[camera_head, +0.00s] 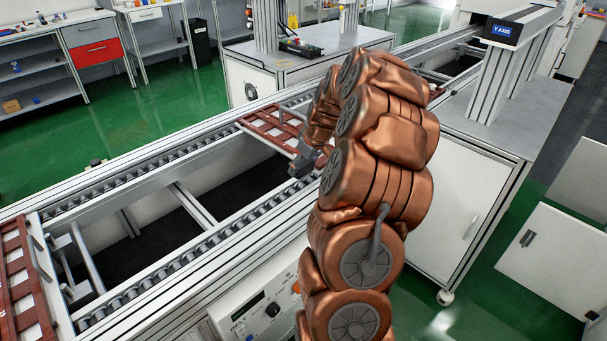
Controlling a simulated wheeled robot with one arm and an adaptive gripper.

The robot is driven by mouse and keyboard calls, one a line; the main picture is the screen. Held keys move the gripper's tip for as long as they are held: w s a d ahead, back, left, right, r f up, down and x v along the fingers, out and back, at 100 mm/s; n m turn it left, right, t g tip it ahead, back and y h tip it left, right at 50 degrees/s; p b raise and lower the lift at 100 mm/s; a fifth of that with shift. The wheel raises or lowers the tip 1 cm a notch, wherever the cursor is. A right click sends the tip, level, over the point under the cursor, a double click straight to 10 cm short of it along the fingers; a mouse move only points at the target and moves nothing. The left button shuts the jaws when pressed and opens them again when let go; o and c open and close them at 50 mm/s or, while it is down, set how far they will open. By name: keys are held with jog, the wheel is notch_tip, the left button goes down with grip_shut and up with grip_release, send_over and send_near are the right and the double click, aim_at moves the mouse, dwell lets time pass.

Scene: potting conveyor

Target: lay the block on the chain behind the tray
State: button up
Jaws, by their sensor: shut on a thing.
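My gripper (301,166) is a small dark grey shape at the end of my copper-coloured arm, over the near side of the conveyor. It is beside the near right corner of a red-brown tray (268,124) and is shut on the block. The block itself is too small or too hidden to make out. The tray lies across the conveyor, its right part partly covered by my arm. The chain shows as a row of grey rollers along the near rail (190,256) and the far rail (150,171).
A second red-brown tray (14,262) lies at the left end of the conveyor. Between the rails is a dark open gap with a metal crossbar (192,204). A control panel (262,315) is on the near side. A white cabinet (460,180) stands right of my arm.

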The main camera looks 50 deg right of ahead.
aim_at(306, 170)
jog(key=shift+s+a, duration=0.1)
jog(key=shift+s, duration=0.1)
jog(key=shift+f+p, duration=0.4)
jog(key=shift+f, duration=1.35)
jog(key=shift+f, duration=0.2)
jog(key=o, duration=1.3)
jog(key=shift+r, duration=0.1)
